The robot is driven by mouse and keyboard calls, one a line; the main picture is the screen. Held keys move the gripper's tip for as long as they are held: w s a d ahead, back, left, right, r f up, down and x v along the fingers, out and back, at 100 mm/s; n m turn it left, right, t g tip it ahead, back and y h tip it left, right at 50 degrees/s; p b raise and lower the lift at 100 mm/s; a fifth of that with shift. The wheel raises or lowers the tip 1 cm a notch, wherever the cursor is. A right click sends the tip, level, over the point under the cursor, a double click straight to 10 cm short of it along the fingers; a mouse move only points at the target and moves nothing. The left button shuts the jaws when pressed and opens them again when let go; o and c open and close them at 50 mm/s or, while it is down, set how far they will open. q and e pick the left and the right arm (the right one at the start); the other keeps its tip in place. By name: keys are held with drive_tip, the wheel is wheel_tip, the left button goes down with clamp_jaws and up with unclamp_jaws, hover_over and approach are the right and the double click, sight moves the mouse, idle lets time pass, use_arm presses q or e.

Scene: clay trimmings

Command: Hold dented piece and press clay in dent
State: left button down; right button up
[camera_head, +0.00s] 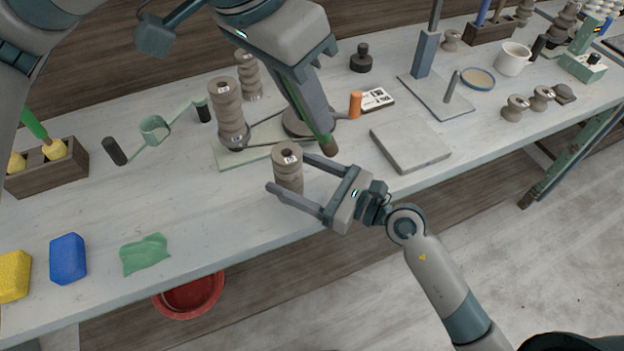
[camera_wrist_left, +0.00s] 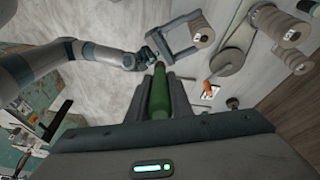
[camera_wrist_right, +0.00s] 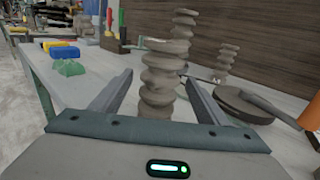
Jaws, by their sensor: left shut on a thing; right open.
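A grey-brown ribbed piece (camera_head: 288,172) with a hole and a small label on top stands upright near the table's front edge. My right gripper (camera_head: 289,173) is open, its fingers on either side of this piece; the right wrist view shows the piece (camera_wrist_right: 165,80) between the fingers. I cannot make out a dent. My left gripper (camera_head: 322,132) is shut on a green-handled tool (camera_wrist_left: 160,95), pointing down behind and right of the piece. The tool's brownish end (camera_head: 329,149) is apart from the piece. I cannot tell whether clay is on it.
A grey slab (camera_head: 410,142) lies right. A green cloth (camera_head: 145,255), blue sponge (camera_head: 68,258) and yellow sponge (camera_head: 14,275) lie front left. An orange cylinder (camera_head: 355,105) stands behind.

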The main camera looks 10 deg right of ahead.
drive_tip(key=shift+x, duration=0.8)
drive_tip(key=c, duration=1.6)
use_arm(q)
drive_tip(key=shift+s+d+f, duration=0.35)
drive_tip(key=shift+d+f, duration=0.05)
drive_tip(key=shift+f, duration=0.05)
drive_tip(key=f+y, duration=0.1)
drive_tip(key=s+d+f+t, duration=0.1)
drive_tip(key=f, duration=0.1)
drive_tip(key=s+f+y, duration=0.1)
drive_tip(key=shift+s+d+f+t+y, duration=0.1)
drive_tip(key=shift+d+f+t+y, duration=0.2)
drive_tip(key=shift+d+f+t, duration=0.1)
drive_tip(key=shift+s+a+f+n+t+y, duration=0.2)
drive_tip(key=shift+f+y, duration=0.25)
drive_tip(key=shift+f, duration=0.35)
drive_tip(key=shift+w+a+f+n+t+y, duration=0.15)
drive_tip(key=shift+f+t+y, duration=0.2)
drive_tip(key=shift+f, duration=0.5)
drive_tip(key=shift+s+a+f+n+t+y, duration=0.1)
drive_tip(key=shift+s+a+f+t+y, duration=0.1)
drive_tip(key=shift+f+y, duration=0.45)
